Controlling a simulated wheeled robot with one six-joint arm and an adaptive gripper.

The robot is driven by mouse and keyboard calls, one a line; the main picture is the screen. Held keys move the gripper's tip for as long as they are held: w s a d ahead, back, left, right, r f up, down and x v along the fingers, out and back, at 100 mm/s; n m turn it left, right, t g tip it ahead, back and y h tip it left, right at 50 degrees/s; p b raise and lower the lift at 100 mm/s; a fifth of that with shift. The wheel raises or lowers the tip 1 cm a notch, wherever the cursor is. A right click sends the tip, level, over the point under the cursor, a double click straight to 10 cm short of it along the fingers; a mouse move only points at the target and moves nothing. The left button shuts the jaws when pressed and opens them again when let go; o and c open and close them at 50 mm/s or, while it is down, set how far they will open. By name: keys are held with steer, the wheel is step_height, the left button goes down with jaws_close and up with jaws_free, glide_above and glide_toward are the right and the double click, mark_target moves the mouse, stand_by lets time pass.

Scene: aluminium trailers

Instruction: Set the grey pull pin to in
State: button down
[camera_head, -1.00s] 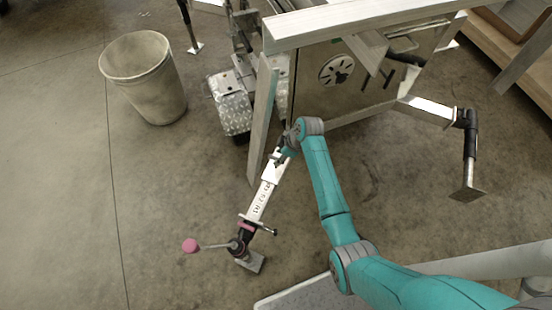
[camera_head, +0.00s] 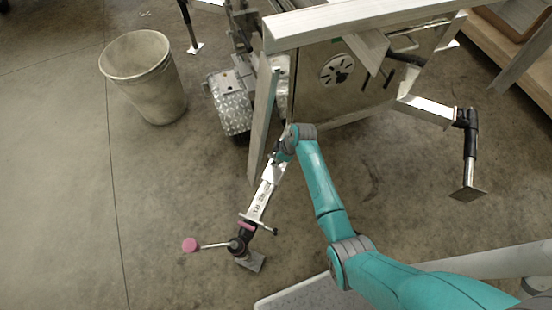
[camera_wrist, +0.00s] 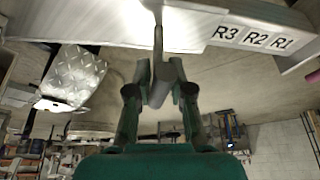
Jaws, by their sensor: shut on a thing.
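The grey pull pin (camera_wrist: 161,80) is in the middle of the wrist view, a grey grip with a thin shank running up to the pale metal outrigger arm (camera_wrist: 95,25). My gripper (camera_wrist: 160,92) has its two dark fingers closed on either side of this grip. In the head view my gripper (camera_head: 274,167) is at the upper end of the outrigger arm (camera_head: 259,203), beside the trailer frame. The wrist view shows labels R3, R2 and R1 on the arm. How deep the pin sits is hard to tell.
A jack leg with a pink-knobbed crank (camera_head: 190,245) stands at the outrigger's lower end. An upright metal post (camera_head: 262,130) rises close to my gripper. A grey bin (camera_head: 150,85) stands at the upper left. The left floor is clear.

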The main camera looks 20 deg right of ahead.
steer(key=shift+w+f, duration=0.1)
steer(key=shift+f, duration=1.8)
steer(key=c, duration=1.1)
jaws_free()
steer(key=shift+o, duration=0.2)
steer(key=v, duration=1.2)
steer(key=shift+d, duration=0.15)
steer(key=shift+f, duration=0.1)
